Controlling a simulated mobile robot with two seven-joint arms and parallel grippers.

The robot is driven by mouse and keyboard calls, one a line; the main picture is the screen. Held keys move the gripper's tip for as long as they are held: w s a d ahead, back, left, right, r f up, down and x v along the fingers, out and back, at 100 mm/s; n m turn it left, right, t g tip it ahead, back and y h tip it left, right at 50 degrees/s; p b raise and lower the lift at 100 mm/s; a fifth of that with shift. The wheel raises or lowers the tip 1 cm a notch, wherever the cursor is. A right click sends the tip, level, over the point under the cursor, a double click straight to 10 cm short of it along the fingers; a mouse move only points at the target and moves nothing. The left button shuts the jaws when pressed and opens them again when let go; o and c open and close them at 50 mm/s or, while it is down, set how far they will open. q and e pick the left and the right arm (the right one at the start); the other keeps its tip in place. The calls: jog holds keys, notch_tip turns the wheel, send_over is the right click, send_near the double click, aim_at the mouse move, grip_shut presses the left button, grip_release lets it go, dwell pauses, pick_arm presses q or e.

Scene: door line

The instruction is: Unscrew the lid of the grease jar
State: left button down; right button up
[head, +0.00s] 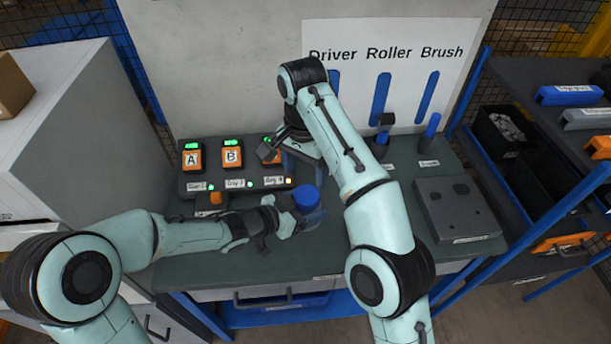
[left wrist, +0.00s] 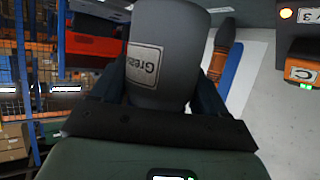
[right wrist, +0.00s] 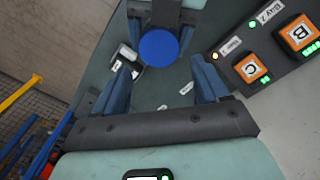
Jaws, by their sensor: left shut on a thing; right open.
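The grease jar is a dark grey cylinder (left wrist: 160,50) with a "Grease" label, seen large in the left wrist view. Its round blue lid (head: 306,197) is on top and also shows in the right wrist view (right wrist: 159,47). My left gripper (head: 290,215) is shut around the jar's body from the left, below the lid. My right gripper (head: 272,152) is open and empty, behind the jar in the head view. In the right wrist view the lid lies beyond its fingers, roughly between them, without contact. Much of the jar body is hidden in the head view.
A charger block with bays A, B (head: 232,157) and C stands at the back left of the bench (head: 200,268). A grey block (head: 457,208) with dark recesses sits at the right. Blue-handled tools (head: 431,130) stand by the back panel. The front of the bench is mostly clear.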

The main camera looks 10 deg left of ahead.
aim_at(307, 194)
jog(key=shift+d+r+m, duration=0.1)
jog(key=shift+r+m, duration=0.2)
jog(key=shift+m, duration=0.2)
jog(key=shift+d+f, duration=0.1)
jog(key=shift+f, duration=3.8)
jog(key=c, duration=0.9)
jog(key=n, duration=0.3)
jog(key=o, duration=1.2)
jog(key=shift+c, duration=0.2)
